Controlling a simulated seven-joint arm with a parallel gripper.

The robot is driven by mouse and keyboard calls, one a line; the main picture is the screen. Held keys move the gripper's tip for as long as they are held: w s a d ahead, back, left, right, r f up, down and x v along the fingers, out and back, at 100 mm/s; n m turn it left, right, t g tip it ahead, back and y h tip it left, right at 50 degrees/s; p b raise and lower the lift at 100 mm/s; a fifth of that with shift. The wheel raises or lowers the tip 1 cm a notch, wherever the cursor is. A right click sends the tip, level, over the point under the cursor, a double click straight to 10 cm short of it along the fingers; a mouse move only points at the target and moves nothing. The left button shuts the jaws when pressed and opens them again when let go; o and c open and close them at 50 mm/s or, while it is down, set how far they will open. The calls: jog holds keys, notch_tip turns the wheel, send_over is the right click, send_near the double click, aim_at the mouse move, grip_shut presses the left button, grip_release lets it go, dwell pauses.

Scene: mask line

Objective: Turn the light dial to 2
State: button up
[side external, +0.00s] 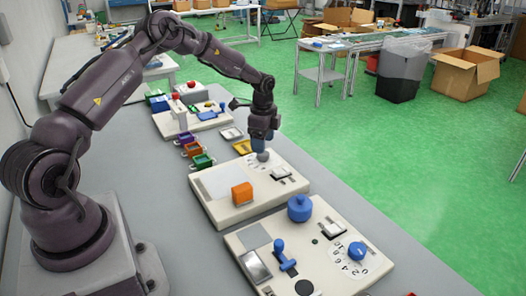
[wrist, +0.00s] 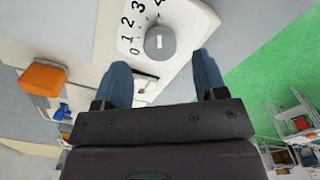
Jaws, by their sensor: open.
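A grey dial (wrist: 160,42) with a small white mark on its top sits on a white numbered plate in the wrist view; the numerals 1, 2 and 3 are readable beside it. Which numeral it points at is unclear. In the side view the dial (side external: 263,157) is on the middle cream panel (side external: 222,212), right below my gripper (side external: 262,148). My gripper points down and is open, its two blue fingers (wrist: 160,64) spread to either side near the dial. Contact cannot be told. A blue dial (side external: 357,251) with printed numbers is on the nearest panel.
An orange block (side external: 242,193) and a small switch (side external: 282,173) are on the middle panel. The nearest panel carries a blue knob (side external: 300,208) and a blue lever (side external: 284,256). Small coloured bins (side external: 203,161) stand behind, left of my gripper.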

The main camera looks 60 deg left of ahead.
aim_at(263, 156)
jog(key=shift+f, duration=1.95)
jog(key=c, duration=0.9)
jog(key=n, duration=1.1)
jog(key=shift+n, duration=0.4)
